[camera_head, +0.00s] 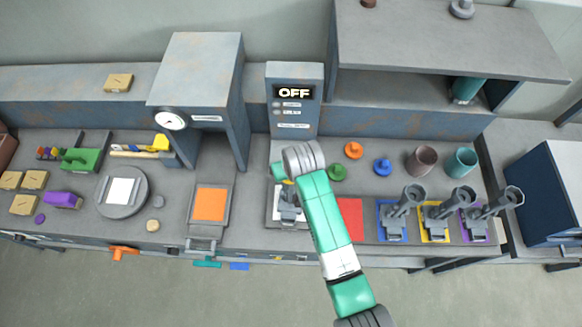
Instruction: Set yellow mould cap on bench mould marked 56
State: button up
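My arm reaches in from the lower right, and its wrist hides most of my gripper (284,180). I cannot tell whether its fingers are open or shut. A small yellow patch (288,182) shows at the gripper, just above a grey mould (289,206) on a white plate; it may be the yellow mould cap, mostly hidden. I cannot tell whether it is held or touches the mould. Other grey moulds stand on blue (392,230), yellow (434,228) and purple (474,227) mats. No number 56 is readable.
Orange (354,150), blue (383,167) and green (337,172) caps lie behind my arm. Two cups, brown (421,160) and teal (461,162), stand at the right. A control box (295,98) reading OFF rises behind the gripper. A red mat (351,216) is bare.

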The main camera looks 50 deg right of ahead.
jog(key=shift+f+b, duration=0.3)
jog(key=shift+f, duration=0.25)
jog(key=o, duration=0.7)
jog(key=shift+r, duration=0.15)
jog(key=p+v, duration=0.8)
jog(key=p, duration=0.1)
jog(key=shift+v, duration=1.45)
